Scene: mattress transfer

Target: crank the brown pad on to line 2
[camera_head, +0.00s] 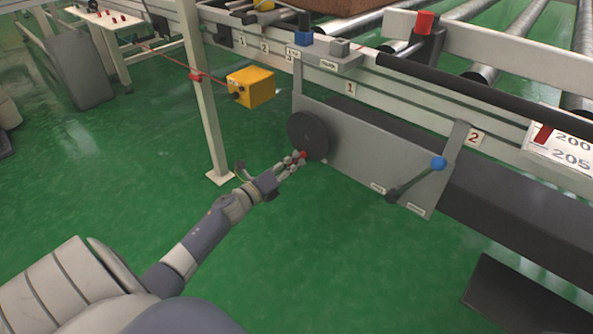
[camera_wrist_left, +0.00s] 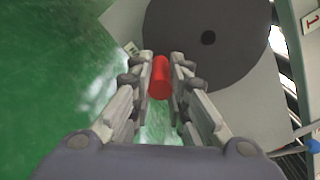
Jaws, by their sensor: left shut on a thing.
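My left gripper (camera_head: 294,162) is shut on a red crank knob (camera_head: 303,154) at the lower left rim of a dark round crank wheel (camera_head: 309,128). The wheel is mounted on a grey panel on the conveyor's side. In the left wrist view, the fingers (camera_wrist_left: 159,75) lie on both sides of the red knob (camera_wrist_left: 159,82), with the dark wheel (camera_wrist_left: 215,35) behind. The brown pad (camera_head: 325,6) lies on the conveyor at the top edge of the head view, mostly cut off. My right gripper is not in view.
A blue-knobbed lever (camera_head: 438,163) is right of the wheel on the panel. The green floor below is largely clear.

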